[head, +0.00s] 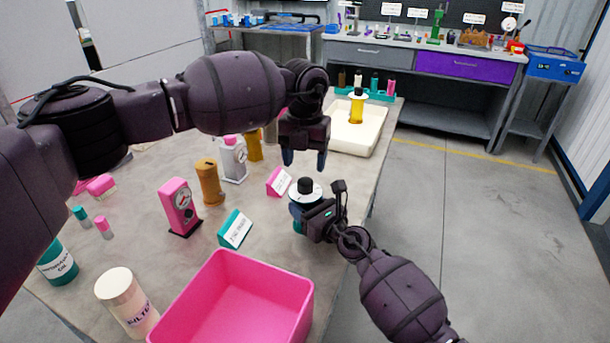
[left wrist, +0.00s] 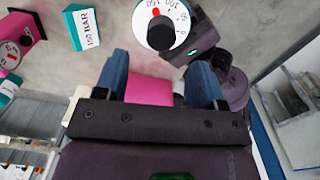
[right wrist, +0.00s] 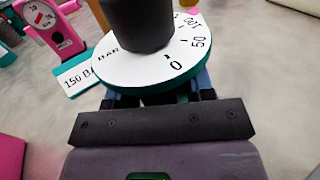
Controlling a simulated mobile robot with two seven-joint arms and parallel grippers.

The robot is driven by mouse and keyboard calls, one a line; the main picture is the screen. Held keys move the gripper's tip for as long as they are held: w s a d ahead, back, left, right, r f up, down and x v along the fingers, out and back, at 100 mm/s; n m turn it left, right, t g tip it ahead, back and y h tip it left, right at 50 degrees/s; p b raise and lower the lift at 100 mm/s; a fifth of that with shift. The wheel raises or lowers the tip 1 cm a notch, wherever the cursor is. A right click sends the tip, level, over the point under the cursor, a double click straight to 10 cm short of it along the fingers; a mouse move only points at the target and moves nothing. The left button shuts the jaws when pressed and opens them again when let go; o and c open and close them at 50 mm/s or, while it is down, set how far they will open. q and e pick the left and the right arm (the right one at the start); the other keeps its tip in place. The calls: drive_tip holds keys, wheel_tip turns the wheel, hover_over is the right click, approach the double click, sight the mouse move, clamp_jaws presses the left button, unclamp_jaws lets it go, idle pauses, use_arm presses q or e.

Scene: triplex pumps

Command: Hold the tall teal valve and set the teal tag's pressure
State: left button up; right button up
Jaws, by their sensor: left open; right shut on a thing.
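The tall teal valve (head: 297,210) stands at the table's right edge, with a white numbered dial (head: 318,190) and black knob (head: 305,185) on top. My right gripper (head: 305,215) is shut on its body below the dial; the fingertips are mostly hidden. In the right wrist view the dial (right wrist: 180,65) fills the top, showing 0 and 50. My left gripper (head: 304,160) is open and empty, pointing down above the knob, apart from it. In the left wrist view the knob (left wrist: 160,34) has a red mark near 150. The teal tag (head: 235,229) reads 150 BAR (left wrist: 88,28).
A pink bin (head: 290,285) and a cream filter cylinder (head: 118,290) stand at the table's front. A pink gauge unit (head: 180,207), brown valve (head: 209,182), white gauge unit (head: 233,160) and pink tag (head: 279,181) stand left of the valve. A cream tray (head: 372,140) lies behind.

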sight(305, 181)
use_arm(q)
wheel_tip(305, 181, up, 6)
drive_tip(key=shift+f, duration=0.1)
idle(0.4)
use_arm(e)
drive_tip(key=o, duration=1.2)
drive_tip(key=shift+o, duration=0.2)
